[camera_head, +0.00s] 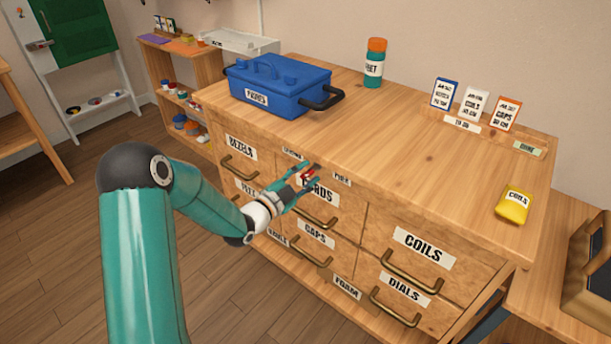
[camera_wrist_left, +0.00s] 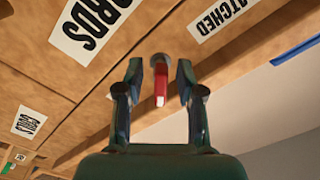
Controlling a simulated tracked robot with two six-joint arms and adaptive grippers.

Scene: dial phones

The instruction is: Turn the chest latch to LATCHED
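The chest latch (camera_head: 308,175) is a small red lever on the upper front of the wooden drawer chest (camera_head: 450,190). In the left wrist view the latch (camera_wrist_left: 160,84) shows as a red and white lever hanging from a round metal pivot. My left gripper (camera_head: 305,181) is at the chest front, over the latch. In the left wrist view its fingers (camera_wrist_left: 159,85) are apart, one on each side of the lever, with visible gaps. A label reading "…TCHED" (camera_wrist_left: 222,14) is beside the pivot. My right gripper is not in view.
Labelled drawers with brass handles (camera_head: 416,285) surround the latch, so handles stick out below it. On the chest top are a blue toolbox (camera_head: 278,85), an orange-capped bottle (camera_head: 374,64), several cards (camera_head: 474,103) and a yellow packet (camera_head: 513,205). The top's middle is clear.

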